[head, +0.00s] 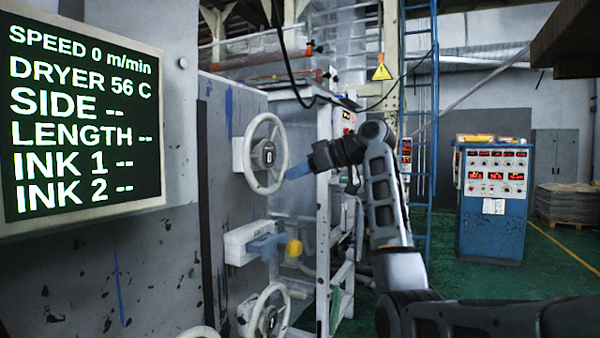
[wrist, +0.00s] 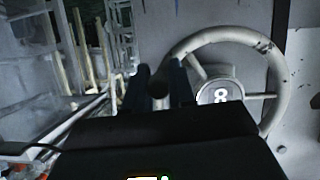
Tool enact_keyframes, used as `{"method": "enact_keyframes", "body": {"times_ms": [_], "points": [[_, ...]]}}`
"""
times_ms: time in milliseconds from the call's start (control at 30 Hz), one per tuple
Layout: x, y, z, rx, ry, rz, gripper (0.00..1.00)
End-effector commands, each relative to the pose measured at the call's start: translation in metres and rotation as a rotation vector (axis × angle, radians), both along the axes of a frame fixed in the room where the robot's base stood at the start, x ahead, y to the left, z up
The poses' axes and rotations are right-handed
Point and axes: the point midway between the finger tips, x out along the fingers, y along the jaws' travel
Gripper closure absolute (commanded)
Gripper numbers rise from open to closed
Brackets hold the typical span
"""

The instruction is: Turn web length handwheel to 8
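The handwheel (head: 265,153) is a pale, worn wheel on the grey machine side, with a dark hub plate. The hub digit is small in the head view. In the wrist view the two dark fingers of my gripper (wrist: 163,85) stand apart at the rim's left side. A dark rounded thing (wrist: 158,82) shows between them; I cannot tell if they touch it.
A screen (head: 82,115) reads LENGTH --, SIDE -- and DRYER 56 C. Below the wheel are a crank with a yellow knob (head: 294,247) and another handwheel (head: 270,312). A machine frame (head: 323,240) stands close right. A blue control cabinet (head: 493,205) stands beyond green floor.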

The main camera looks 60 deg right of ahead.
Motion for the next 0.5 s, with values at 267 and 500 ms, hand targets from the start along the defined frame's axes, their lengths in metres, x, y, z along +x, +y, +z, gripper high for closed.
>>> {"method": "enact_keyframes", "body": {"times_ms": [267,500], "points": [[0.0007,0.0010,0.0007,-0.002,0.000,0.002,0.53],[-0.0013,0.0000,0.0007,-0.002,0.000,0.000,0.53]]}}
